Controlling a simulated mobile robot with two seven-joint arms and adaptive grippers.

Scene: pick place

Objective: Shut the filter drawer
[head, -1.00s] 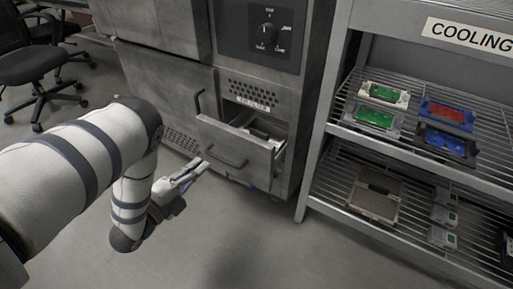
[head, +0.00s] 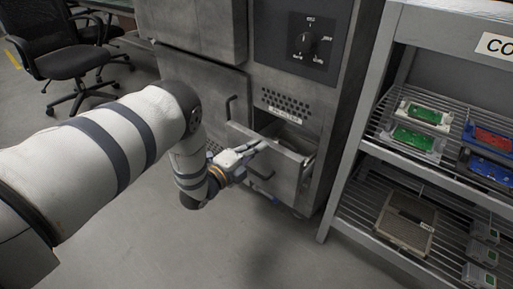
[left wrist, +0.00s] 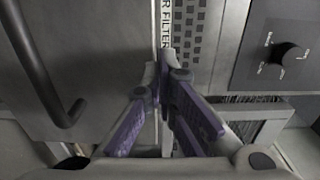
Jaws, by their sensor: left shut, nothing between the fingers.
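The filter drawer (head: 287,168) stands partly open below the perforated vent and label on the metal cabinet. Its dark bar handle (head: 260,170) is on the front panel. My left gripper (head: 262,146) is shut and empty, with its fingertips at the drawer's upper front edge in the head view; I cannot tell whether they touch. In the left wrist view, the shut fingertips (left wrist: 163,55) lie over the FILTER label strip (left wrist: 166,20), beside the grey drawer front (left wrist: 105,40). The gripper hides part of the drawer. My right gripper is not in view.
The cabinet's knob panel (head: 312,42) is above the drawer. A metal cooling rack (head: 345,130) with electronic modules stands close on the right. An office chair (head: 70,60) is at the back left. The floor (head: 270,255) in front is clear.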

